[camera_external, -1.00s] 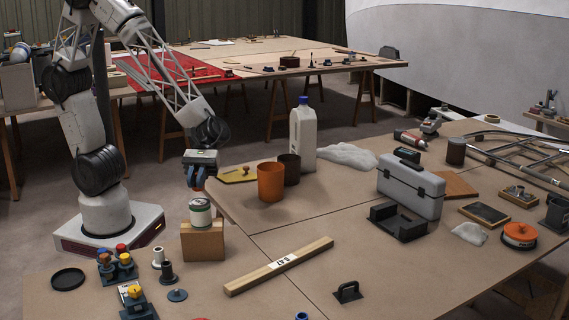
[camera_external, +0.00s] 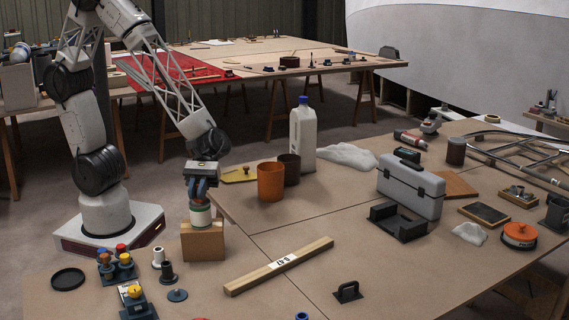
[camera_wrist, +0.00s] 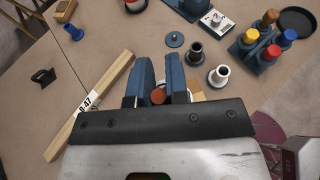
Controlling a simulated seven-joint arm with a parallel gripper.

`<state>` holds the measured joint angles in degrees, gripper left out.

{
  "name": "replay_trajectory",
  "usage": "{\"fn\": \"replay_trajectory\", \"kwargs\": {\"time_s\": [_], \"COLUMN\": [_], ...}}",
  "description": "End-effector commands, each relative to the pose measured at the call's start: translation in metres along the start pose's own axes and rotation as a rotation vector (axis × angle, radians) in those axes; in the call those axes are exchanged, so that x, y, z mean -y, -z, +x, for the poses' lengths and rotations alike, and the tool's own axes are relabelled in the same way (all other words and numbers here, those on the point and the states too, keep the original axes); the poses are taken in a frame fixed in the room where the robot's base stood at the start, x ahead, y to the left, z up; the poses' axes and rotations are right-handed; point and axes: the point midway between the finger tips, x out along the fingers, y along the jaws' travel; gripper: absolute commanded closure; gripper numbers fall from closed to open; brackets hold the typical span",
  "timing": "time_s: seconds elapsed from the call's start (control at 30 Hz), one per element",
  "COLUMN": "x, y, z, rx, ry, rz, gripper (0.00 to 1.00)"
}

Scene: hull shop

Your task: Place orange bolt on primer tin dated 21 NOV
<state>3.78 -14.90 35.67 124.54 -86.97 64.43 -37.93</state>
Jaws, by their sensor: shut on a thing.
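My gripper (camera_external: 201,196) is shut on the orange bolt (camera_wrist: 158,96), whose orange end shows between the blue fingers in the wrist view. In the external view the fingers hide the bolt. The fingers are directly above a white and green tin (camera_external: 201,215), which stands upright on a wooden block (camera_external: 203,242). I cannot tell whether the bolt touches the tin's top. In the wrist view the fingers and bolt hide most of the tin. No date can be read on it.
A rack of coloured knobs (camera_external: 116,268), spools (camera_external: 168,272) and a black dish (camera_external: 68,279) stand near the block. A timber bar (camera_external: 280,266) lies to its right. An orange cup (camera_external: 271,182) and white bottle (camera_external: 303,135) stand behind. The bench front middle is fairly clear.

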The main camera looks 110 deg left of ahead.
Motion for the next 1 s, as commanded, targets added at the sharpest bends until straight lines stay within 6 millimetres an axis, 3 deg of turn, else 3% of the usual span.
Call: {"fn": "replay_trajectory", "kwargs": {"time_s": [0.2,0.23,0.37,0.8,1.0], "x": [0.000,0.000,0.000,0.000,-0.001], "y": [0.003,0.003,0.003,-0.001,-0.001], "z": [0.001,0.001,0.001,0.000,-0.010], "rx": [0.000,0.000,0.000,0.000,0.001], "ry": [0.000,0.000,0.000,0.000,-0.002], "rz": [0.000,0.000,0.000,0.000,-0.001], "gripper": [1.00,0.80,0.60,0.59,0.59]}}
